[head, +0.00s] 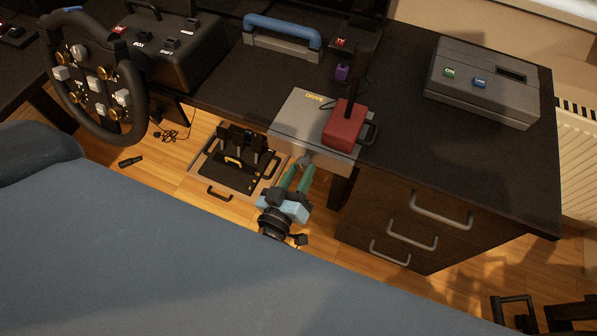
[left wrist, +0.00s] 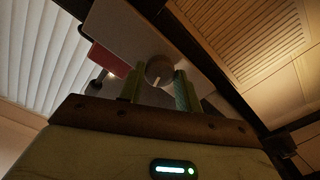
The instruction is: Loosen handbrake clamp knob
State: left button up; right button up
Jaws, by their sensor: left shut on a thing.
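The handbrake is a red block (head: 343,125) with a tall black lever, mounted on a grey plate (head: 290,115) at the desk's front edge. The clamp knob (head: 304,161) is a small round grey knob below this plate. My left gripper (head: 297,177) reaches up from below, its green fingers shut on the knob. In the left wrist view, the knob (left wrist: 158,70) sits between the two fingertips, with a pale line on its face. The plate's underside (left wrist: 120,35) is just beyond it.
A steering wheel (head: 95,85) is at the left. A pedal set (head: 235,165) stands on the floor left of my gripper. Desk drawers (head: 400,215) are close on the right. A grey box (head: 480,85) sits on the desk. A blue-grey seat (head: 150,250) fills the foreground.

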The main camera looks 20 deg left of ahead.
pick_arm(q)
jog(key=n, duration=0.3)
jog(key=shift+n, duration=0.4)
jog(key=n, duration=0.3)
jog(key=shift+n, duration=0.3)
jog(key=shift+n+b, duration=0.3)
jog(key=shift+n, duration=1.8)
jog(key=shift+n+b, duration=0.35)
jog(key=shift+n, duration=0.15)
jog(key=o, duration=1)
